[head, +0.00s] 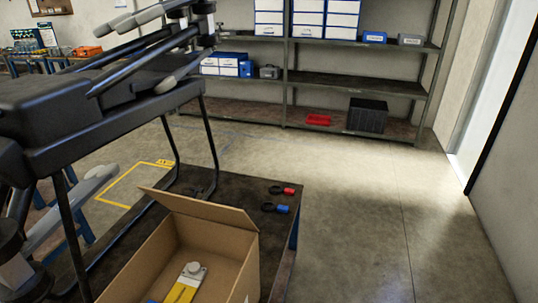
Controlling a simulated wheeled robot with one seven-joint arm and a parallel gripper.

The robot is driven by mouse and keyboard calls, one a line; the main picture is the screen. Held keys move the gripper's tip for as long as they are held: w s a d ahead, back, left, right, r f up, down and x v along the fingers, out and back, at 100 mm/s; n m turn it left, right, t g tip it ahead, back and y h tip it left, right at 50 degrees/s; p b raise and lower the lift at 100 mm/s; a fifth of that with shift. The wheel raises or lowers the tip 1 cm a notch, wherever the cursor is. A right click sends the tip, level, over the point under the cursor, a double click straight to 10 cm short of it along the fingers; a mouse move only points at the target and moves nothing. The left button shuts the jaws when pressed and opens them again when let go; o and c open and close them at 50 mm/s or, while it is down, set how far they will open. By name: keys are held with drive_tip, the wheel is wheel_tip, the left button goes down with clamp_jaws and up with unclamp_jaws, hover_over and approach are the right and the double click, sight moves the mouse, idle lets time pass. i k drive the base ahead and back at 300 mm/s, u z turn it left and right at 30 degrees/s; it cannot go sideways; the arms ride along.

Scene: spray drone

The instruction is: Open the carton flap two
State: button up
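An open brown cardboard carton (242,265) sits on a dark table at the bottom of the head view, its lower part cut off by the picture's edge. One carton flap (200,208) stands raised and tilted along its far edge. I cannot tell which flap is flap two, and the near side is out of view. Inside the carton lies a yellow and white item (186,285) with a round grey-white knob. A small blue part shows beside it. My gripper is not in view.
A large black spray drone (80,105) on thin black legs stands at the left, close to the carton. Red (283,190) and blue (275,208) ringed tools lie on the dark table (245,192). Floor on the right is clear. Shelving (350,82) stands at the back.

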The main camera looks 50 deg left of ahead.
sight(222, 214)
drive_tip(key=i, duration=1.55)
drive_tip(key=u, duration=4.55)
